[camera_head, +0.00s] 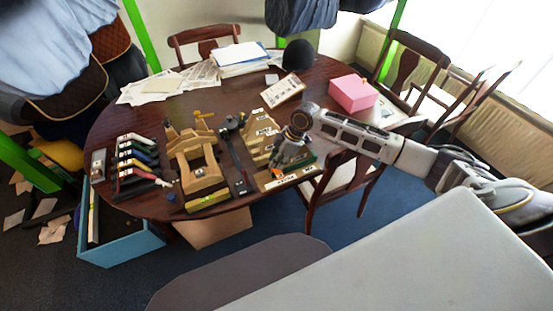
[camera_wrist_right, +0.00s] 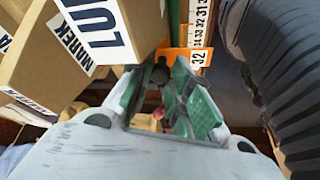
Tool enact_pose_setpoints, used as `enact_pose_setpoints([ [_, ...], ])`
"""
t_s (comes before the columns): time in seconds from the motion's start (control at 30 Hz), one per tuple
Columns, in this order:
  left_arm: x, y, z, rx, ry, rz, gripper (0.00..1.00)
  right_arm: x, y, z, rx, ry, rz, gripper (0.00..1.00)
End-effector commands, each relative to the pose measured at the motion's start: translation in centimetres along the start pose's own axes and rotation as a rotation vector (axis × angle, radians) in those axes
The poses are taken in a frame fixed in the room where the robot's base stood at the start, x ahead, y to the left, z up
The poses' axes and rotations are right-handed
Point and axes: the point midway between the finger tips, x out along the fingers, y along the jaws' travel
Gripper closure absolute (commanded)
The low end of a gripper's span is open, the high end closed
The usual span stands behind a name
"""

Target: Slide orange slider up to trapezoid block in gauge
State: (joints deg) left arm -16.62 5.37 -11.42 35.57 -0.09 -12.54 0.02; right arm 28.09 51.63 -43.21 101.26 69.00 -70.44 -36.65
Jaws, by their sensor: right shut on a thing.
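The orange slider (camera_head: 278,173) sits at the gauge (camera_head: 290,182) near the front right of the table. In the right wrist view the orange slider (camera_wrist_right: 188,56) lies at the fingertips, against a white number scale (camera_wrist_right: 198,22) where 32 and 33 are readable. My right gripper (camera_wrist_right: 168,72) is shut on the slider, whose held part is mostly hidden between the fingers. In the head view my right gripper (camera_head: 284,158) points down over the gauge and covers part of it. A tan block with a printed label (camera_wrist_right: 138,22) stands left of the slider; I cannot tell whether it is the trapezoid block.
A wooden saddle stand (camera_head: 200,180) and a row of coloured-handled tools (camera_head: 135,160) stand left of the gauge. Labelled tan blocks (camera_head: 262,122) stand behind it. A pink box (camera_head: 353,93) and papers (camera_head: 240,58) lie farther back. A blue crate (camera_head: 115,245) is on the floor.

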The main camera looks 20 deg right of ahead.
Motion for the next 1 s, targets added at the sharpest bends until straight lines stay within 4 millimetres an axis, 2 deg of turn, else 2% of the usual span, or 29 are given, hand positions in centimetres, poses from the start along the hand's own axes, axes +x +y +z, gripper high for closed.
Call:
enact_pose_setpoints([
  [0.23, 0.0, 0.7, 0.7, -0.002, -0.007, 0.007, 0.60, 0.0, 0.1, 0.0, 0.000, 0.000, 0.001, 1.00],
  [0.27, 0.0, 0.6, 0.7, -0.002, -0.008, 0.007, 0.60, 0.0, 0.1, 0.0, 0.000, 0.000, 0.001, 0.79],
  [0.43, 0.0, 0.5, 0.7, -0.004, -0.007, 0.005, 0.60, 0.0, 0.1, 0.0, 0.000, 0.000, 0.001, 0.58],
  [0.7, 0.1, -0.5, 0.5, -0.003, -0.006, -0.005, 0.60, 0.0, 0.0, 0.0, 0.000, 0.000, 0.001, 0.58],
  [1.0, 0.0, -0.2, 0.5, -0.003, -0.005, -0.002, 0.60, -1.1, 0.1, 0.0, 0.000, 0.001, 0.003, 0.58],
])
